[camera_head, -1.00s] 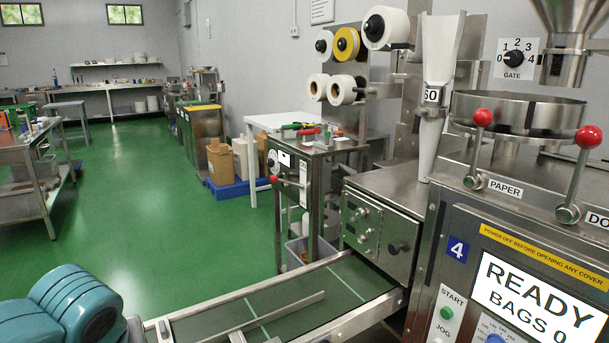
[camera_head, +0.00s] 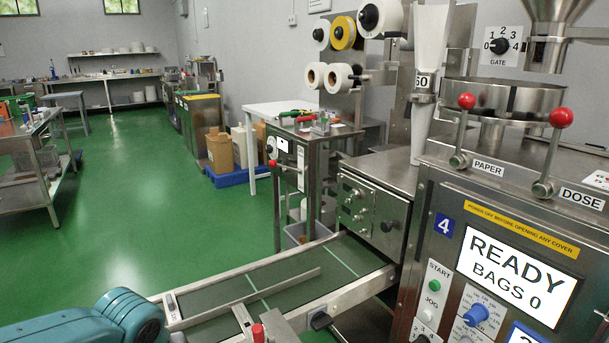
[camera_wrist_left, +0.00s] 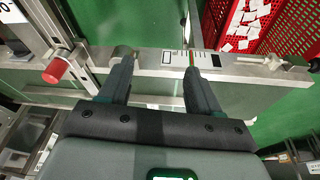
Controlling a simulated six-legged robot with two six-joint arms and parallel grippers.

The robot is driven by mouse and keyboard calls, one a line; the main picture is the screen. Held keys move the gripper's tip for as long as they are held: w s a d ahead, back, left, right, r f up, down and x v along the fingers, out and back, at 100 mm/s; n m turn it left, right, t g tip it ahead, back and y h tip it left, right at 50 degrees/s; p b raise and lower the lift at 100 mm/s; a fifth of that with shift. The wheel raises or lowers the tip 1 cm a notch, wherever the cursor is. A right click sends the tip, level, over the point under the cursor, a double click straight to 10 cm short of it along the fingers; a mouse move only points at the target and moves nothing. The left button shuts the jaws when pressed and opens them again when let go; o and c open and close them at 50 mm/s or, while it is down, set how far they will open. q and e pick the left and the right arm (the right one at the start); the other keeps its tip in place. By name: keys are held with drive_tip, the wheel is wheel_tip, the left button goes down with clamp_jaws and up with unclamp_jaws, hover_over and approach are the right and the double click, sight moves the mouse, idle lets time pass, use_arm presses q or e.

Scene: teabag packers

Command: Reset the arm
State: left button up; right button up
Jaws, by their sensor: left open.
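My left gripper (camera_wrist_left: 158,75) shows in the left wrist view, its two dark fingers apart with nothing between them. It is over a metal rail (camera_wrist_left: 155,58) with a printed scale, part of a conveyor. In the head view a teal link of my left arm lies at the bottom left, by the near end of the conveyor (camera_head: 220,289); the gripper itself is out of that view. My right gripper is in neither view.
The packing machine with its READY screen (camera_head: 515,277), PAPER lever (camera_head: 466,102) and DOSE lever (camera_head: 561,118) stands at the right. In the wrist view a red crate (camera_wrist_left: 283,35) holds white teabags, and a red knob (camera_wrist_left: 55,71) is at left. Green floor (camera_head: 150,200) is open at left.

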use_arm(q)
drive_tip(key=s+d+f+m+g+h, duration=0.1)
drive_tip(key=s+d+f, duration=0.15)
drive_tip(key=f, duration=0.45)
drive_tip(key=s+d+f+h, duration=0.1)
drive_tip(key=d+f+h, duration=0.15)
drive_tip(key=f, duration=0.35)
drive_tip(key=s+d+f+m+g, duration=0.1)
drive_tip(key=s+d+f, duration=0.1)
drive_tip(key=d+f, duration=0.35)
drive_tip(key=s+f+g+h, duration=0.1)
drive_tip(key=s+f, duration=1)
drive_tip(key=f, duration=0.2)
wheel_tip(320, 180, up, 20)
drive_tip(key=p, duration=2)
drive_tip(key=shift+d, duration=0.3)
drive_tip(key=shift+s+r, duration=0.1)
drive_tip(key=shift+s, duration=0.05)
